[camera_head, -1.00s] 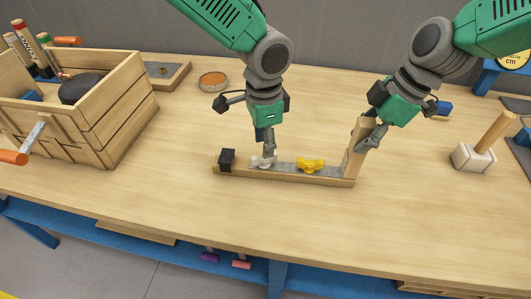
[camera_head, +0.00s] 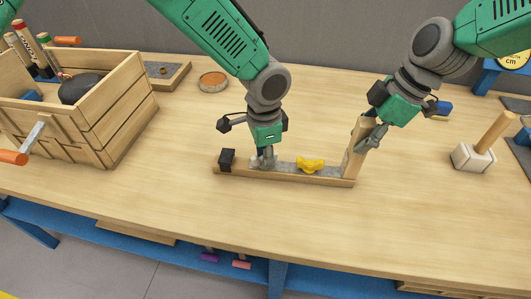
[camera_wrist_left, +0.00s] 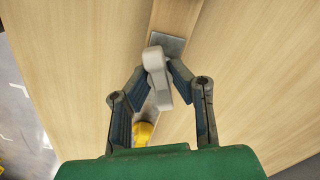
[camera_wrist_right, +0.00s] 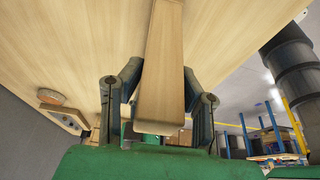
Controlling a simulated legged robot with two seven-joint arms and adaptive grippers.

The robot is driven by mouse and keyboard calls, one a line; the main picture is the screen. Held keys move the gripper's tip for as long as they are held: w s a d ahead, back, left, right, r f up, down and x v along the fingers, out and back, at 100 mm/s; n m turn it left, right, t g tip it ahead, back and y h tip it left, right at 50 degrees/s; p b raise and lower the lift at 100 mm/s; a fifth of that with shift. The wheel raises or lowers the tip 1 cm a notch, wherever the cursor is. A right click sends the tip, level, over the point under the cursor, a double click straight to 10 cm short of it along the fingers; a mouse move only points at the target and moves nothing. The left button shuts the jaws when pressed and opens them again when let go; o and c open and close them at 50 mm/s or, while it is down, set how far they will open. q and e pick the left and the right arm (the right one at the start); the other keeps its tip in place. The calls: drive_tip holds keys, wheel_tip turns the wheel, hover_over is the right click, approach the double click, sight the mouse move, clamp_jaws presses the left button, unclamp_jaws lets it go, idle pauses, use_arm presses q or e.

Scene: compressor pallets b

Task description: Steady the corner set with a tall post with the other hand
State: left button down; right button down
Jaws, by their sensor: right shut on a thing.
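The corner set is a long wooden base (camera_head: 290,177) with a tall wooden post (camera_head: 354,150) upright at its right end. A black block (camera_head: 227,158) sits at its left end, and a yellow knob (camera_head: 310,164) is mid-base on a grey metal strip. My right gripper (camera_head: 366,140) is shut on the post, which runs between its fingers in the right wrist view (camera_wrist_right: 160,80). My left gripper (camera_head: 264,161) is low over the base, left of the yellow knob. Its fingers stand either side of a pale grey knob (camera_wrist_left: 157,73); whether they press on it is unclear.
A wooden crate (camera_head: 125,115) with tools stands at the left. A round tin (camera_head: 213,81) and a shallow wooden tray (camera_head: 172,76) lie behind. A mallet (camera_head: 473,157) stands at the right. The table front is clear.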

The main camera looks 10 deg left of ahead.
use_arm(q)
drive_tip(key=m, duration=0.3)
drive_tip(key=c, duration=1.9)
unclamp_jaws()
drive_tip(key=shift+m, duration=1.1)
drive_tip(key=o, duration=1)
drive_tip(key=shift+r, duration=3)
